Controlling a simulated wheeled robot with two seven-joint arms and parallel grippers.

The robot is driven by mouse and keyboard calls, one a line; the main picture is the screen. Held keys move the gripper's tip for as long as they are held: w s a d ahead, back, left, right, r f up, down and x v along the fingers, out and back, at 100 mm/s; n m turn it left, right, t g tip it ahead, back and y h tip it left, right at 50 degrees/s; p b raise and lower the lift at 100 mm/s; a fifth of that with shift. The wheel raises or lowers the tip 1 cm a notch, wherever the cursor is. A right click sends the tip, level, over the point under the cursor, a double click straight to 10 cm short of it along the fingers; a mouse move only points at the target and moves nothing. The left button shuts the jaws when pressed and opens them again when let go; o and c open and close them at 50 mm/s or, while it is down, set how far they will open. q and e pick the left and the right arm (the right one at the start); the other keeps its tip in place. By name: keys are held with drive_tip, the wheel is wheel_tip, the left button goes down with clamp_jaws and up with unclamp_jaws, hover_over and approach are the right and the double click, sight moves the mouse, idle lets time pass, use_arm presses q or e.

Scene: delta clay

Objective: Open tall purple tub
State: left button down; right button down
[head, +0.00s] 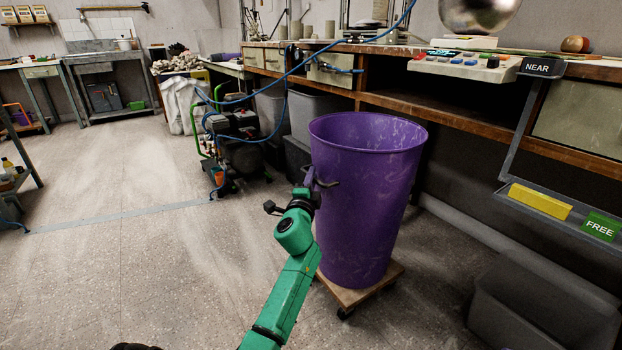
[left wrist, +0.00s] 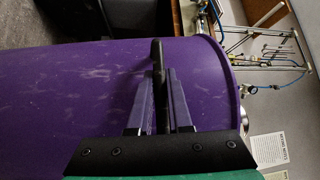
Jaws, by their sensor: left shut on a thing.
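The tall purple tub (head: 368,215) stands upright on a low wooden dolly (head: 378,285) in the head view. Its round rim is at the top; I cannot tell whether the streaked purple within the rim is a lid or the inner wall. A dark handle (head: 327,184) sticks out from its upper left side. My left gripper (head: 316,186) is beside the tub, shut on this handle. In the left wrist view the fingers of my left gripper (left wrist: 163,88) are on both sides of the dark handle (left wrist: 157,54), against the purple wall (left wrist: 70,85). My right gripper is not in view.
A long workbench (head: 455,112) runs behind the tub. A grey bin (head: 540,305) stands on the floor at right. A compressor (head: 240,150) with blue hoses stands behind at left. The floor to the left is mostly clear, with a blue line across it.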

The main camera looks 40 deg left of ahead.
use_arm(q)
drive_tip(key=shift+s, duration=0.1)
drive_tip(key=c, duration=0.8)
unclamp_jaws()
drive_tip(key=shift+d, duration=0.1)
drive_tip(key=shift+c, duration=0.2)
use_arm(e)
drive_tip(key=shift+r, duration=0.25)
use_arm(q)
drive_tip(key=shift+s, duration=0.1)
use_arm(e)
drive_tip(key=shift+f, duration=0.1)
use_arm(q)
drive_tip(key=shift+s+d+f, duration=0.1)
drive_tip(key=shift+s+d, duration=0.05)
drive_tip(key=shift+s, duration=0.05)
drive_tip(key=p+v, duration=0.1)
drive_tip(key=v, duration=1.2)
drive_tip(key=shift+s, duration=0.4)
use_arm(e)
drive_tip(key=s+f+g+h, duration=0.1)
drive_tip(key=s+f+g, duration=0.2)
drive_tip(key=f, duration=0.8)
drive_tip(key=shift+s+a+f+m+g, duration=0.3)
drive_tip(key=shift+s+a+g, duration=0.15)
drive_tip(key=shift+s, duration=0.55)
